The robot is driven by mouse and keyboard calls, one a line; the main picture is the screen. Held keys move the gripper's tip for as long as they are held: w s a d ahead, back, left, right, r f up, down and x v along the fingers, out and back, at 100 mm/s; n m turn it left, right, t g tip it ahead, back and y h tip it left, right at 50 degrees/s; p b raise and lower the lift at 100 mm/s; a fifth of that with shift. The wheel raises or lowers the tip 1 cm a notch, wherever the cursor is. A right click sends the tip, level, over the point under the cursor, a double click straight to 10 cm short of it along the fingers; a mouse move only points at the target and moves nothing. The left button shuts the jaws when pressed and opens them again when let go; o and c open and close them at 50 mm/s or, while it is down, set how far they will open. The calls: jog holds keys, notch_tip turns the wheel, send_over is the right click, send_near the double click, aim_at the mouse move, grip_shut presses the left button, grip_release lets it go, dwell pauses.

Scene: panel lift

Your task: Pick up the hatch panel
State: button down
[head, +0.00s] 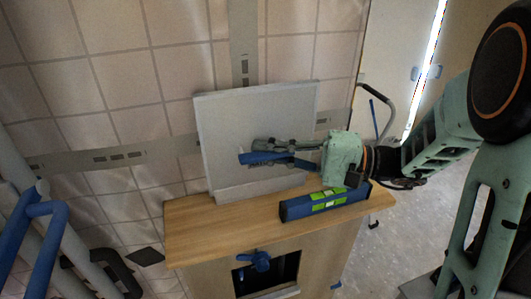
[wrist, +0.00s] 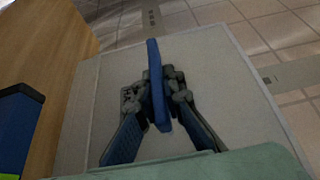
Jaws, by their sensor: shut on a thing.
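The hatch panel (head: 265,108) is a flat light-grey board with a blue bar handle (head: 247,158) on its face. It stands near upright, tilted slightly, at the back of a wooden cabinet top, its lower edge at a pale strip (head: 262,188). I cannot tell whether it touches the strip. My gripper (head: 268,152) comes from the right and is shut on the handle. In the wrist view the panel (wrist: 215,65) fills the middle, and the gripper fingers (wrist: 158,95) sit on both sides of the handle (wrist: 154,60).
A blue-and-green box-shaped tool (head: 325,202) lies on the cabinet top (head: 195,215), in front of the panel and below my wrist. A blue knob (head: 258,261) is on the cabinet front. Blue and grey rails (head: 40,225) stand at left. A tiled surface lies behind.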

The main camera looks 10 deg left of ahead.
notch_tip(320, 180, up, 17)
dwell(0.6)
jog(key=shift+r, duration=0.1)
dwell(0.5)
